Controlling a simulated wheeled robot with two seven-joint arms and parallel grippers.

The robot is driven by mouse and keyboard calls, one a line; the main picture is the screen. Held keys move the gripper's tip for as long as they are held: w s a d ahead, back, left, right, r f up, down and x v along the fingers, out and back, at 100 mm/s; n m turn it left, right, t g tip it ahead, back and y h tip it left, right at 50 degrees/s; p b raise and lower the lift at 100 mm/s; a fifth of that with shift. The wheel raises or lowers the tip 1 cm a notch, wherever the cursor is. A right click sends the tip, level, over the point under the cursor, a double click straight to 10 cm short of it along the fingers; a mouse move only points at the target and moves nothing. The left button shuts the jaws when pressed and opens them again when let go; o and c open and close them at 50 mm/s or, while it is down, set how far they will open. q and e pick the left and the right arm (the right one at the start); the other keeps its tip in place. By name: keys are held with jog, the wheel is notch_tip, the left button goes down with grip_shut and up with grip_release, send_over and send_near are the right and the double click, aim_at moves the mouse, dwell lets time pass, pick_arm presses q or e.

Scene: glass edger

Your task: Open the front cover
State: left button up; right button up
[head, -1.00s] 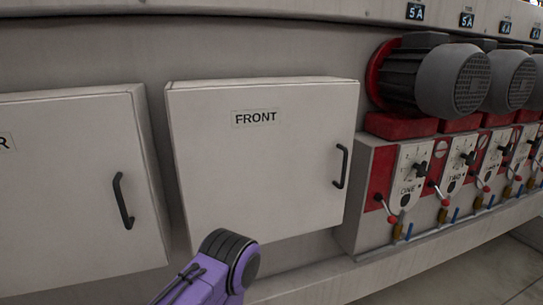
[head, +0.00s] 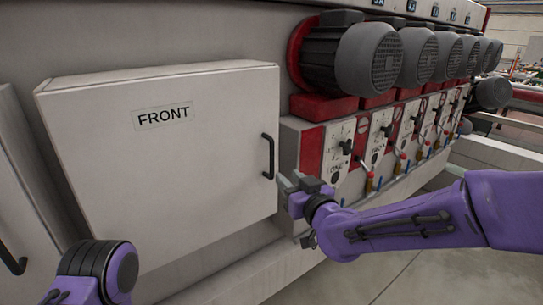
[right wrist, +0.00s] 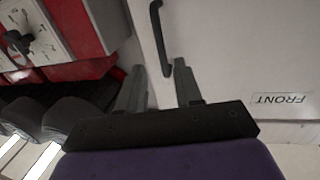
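The front cover (head: 165,160) is a pale box-shaped door labelled FRONT, and it is shut. Its black bar handle (head: 268,156) is upright near the right edge. My right gripper (head: 287,183) is just right of and below the handle in the head view. In the right wrist view my right gripper (right wrist: 160,75) is open and empty, with two grey fingers apart. The handle (right wrist: 160,38) lies just ahead of the gap between the fingertips, apart from them. The label (right wrist: 278,99) shows upside down there. My left gripper is not in view.
Right of the cover are red and white control panels (head: 338,150) with knobs and small levers, below several grey motors (head: 365,58). Another cover's handle (head: 12,262) shows at the far left. Open floor (head: 400,275) lies at the lower right.

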aim_at(273, 159)
jog(key=p+x, duration=0.1)
jog(key=x, duration=0.2)
jog(key=r+p+x, duration=0.1)
jog(key=x, duration=0.3)
jog(key=p+x, duration=0.2)
jog(key=x, duration=0.1)
jog(key=shift+w+a+r, duration=0.15)
jog(key=shift+w+r, duration=0.05)
jog(key=shift+w, duration=0.1)
grip_shut()
